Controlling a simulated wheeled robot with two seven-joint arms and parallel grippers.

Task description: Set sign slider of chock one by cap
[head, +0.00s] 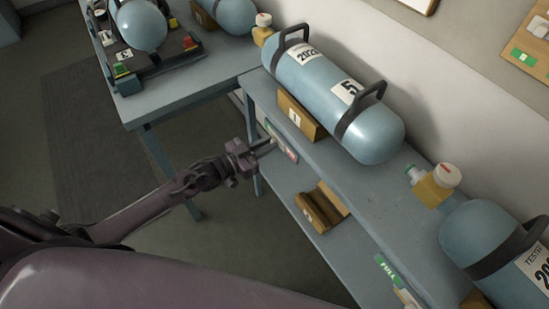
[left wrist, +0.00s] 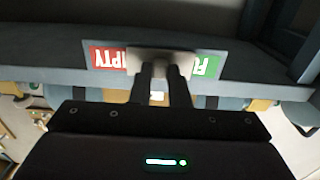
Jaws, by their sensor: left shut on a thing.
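Chock one (head: 299,116) is a wooden block with a white "1" label, under the blue cylinder "5" (head: 337,88) on the upper shelf. Its sign (head: 291,154) is on the shelf's front edge. In the left wrist view the sign shows red "EMPTY" (left wrist: 107,58) at left and green "FULL" (left wrist: 206,66) at right, upside down and partly covered. The grey slider (left wrist: 160,54) lies between them. My left gripper (head: 272,147) is shut on the slider. The cylinder's brass valve (head: 261,36) has a white top (head: 263,19); whether an outlet cap is on is unclear. My right gripper is out of view.
Another wooden chock (head: 322,207) sits empty on the lower shelf. A table (head: 190,83) with more cylinders stands at upper left.

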